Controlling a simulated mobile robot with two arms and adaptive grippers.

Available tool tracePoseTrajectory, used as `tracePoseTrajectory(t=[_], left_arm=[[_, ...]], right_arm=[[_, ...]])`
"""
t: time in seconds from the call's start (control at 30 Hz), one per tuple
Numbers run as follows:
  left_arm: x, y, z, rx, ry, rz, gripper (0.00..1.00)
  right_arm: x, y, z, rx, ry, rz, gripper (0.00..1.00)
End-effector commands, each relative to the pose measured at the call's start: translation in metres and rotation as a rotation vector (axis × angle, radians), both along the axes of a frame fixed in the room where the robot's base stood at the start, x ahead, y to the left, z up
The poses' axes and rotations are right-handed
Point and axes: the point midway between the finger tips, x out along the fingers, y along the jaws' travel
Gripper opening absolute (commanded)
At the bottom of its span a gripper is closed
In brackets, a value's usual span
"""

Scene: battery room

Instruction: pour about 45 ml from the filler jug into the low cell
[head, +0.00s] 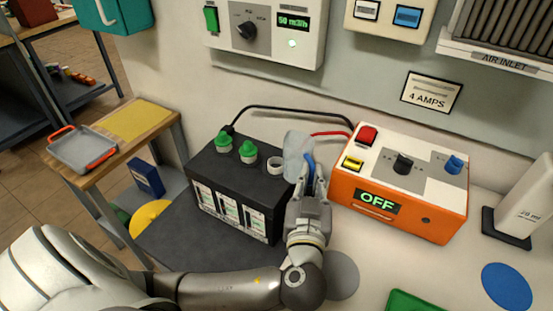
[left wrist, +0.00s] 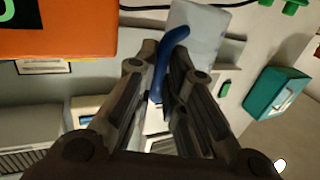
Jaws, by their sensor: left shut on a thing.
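The filler jug (head: 296,146) is pale and translucent with a blue handle (head: 308,166). My left gripper (head: 309,184) is shut on that handle and holds the jug at the right end of the black battery (head: 262,190). In the left wrist view the fingers (left wrist: 160,80) close around the blue handle (left wrist: 162,62), with the jug body (left wrist: 197,35) beyond. The low cell appears to be the uncapped one with a white ring (head: 276,162), just left of the jug. Any liquid and the exact tilt cannot be told. My right gripper is out of view.
Green caps (head: 248,152) sit on the battery's other cells. An orange charger (head: 400,195) reading OFF stands close right. Black and red leads (head: 290,108) run behind the jug. A white 20 ml holder (head: 525,205) stands far right. A blue disc (head: 507,287) lies on the bench.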

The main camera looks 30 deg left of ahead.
Motion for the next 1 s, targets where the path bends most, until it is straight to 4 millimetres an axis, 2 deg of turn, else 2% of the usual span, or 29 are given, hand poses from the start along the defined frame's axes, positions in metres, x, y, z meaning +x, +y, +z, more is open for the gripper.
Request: tracePoseTrajectory(t=[0.1, 0.2, 0.6, 0.83, 1.0], left_arm=[[0.000, 0.001, 0.001, -0.003, -0.001, 0.004, 0.00], [0.000, 0.002, 0.001, -0.016, 0.005, 0.011, 0.00], [0.007, 0.012, -0.009, -0.166, 0.098, 0.020, 0.00], [0.014, 0.023, -0.024, -0.292, 0.178, 0.022, 0.00], [0.021, 0.034, -0.024, -0.384, 0.235, 0.024, 0.00]], right_arm=[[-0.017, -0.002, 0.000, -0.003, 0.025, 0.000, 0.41], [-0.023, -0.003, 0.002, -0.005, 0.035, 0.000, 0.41], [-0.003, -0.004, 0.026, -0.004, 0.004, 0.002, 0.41], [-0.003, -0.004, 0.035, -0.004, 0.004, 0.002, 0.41], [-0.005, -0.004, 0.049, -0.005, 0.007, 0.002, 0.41]])
